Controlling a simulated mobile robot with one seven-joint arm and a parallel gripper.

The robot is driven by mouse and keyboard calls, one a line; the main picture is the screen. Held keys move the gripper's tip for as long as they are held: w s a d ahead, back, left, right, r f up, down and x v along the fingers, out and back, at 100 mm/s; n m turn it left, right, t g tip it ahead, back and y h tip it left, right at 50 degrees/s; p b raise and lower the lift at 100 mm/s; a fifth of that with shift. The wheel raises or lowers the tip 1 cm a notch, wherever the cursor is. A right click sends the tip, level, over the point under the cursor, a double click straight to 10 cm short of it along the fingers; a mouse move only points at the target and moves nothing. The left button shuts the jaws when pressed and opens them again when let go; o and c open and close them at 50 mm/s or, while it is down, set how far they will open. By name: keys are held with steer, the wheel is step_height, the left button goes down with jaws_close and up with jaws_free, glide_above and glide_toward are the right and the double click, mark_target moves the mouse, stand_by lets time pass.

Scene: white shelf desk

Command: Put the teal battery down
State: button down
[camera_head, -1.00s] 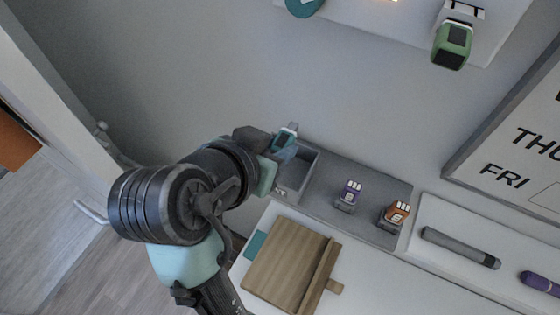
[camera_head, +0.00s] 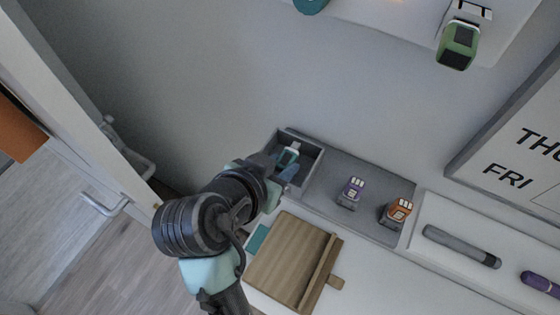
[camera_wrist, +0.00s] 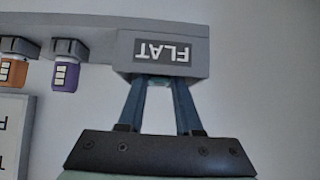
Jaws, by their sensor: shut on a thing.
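The teal battery (camera_head: 288,156) is in my gripper (camera_head: 287,171), at the grey open bin (camera_head: 318,172) on the left end of a grey tray. In the head view it appears within the bin's rim. I cannot tell whether it touches the bin floor. In the wrist view, the bin's front wall (camera_wrist: 200,68) carries a label reading "FLAT", seen upside down. The blue fingers of my gripper (camera_wrist: 162,88) run behind that wall. Their tips and most of the battery are hidden there.
A purple battery (camera_head: 352,190) and an orange battery (camera_head: 398,210) stand in holders on the tray, right of the bin. A wooden board (camera_head: 290,260) lies in front. A green device (camera_head: 459,45) hangs above right. A grey marker (camera_head: 460,246) lies at right.

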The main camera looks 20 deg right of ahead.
steer(key=shift+f, duration=0.35)
steer(key=c, duration=0.6)
jaws_free()
steer(key=shift+r, duration=0.35)
steer(key=p+v, duration=0.1)
steer(key=v, duration=1.1)
steer(key=shift+r, duration=0.25)
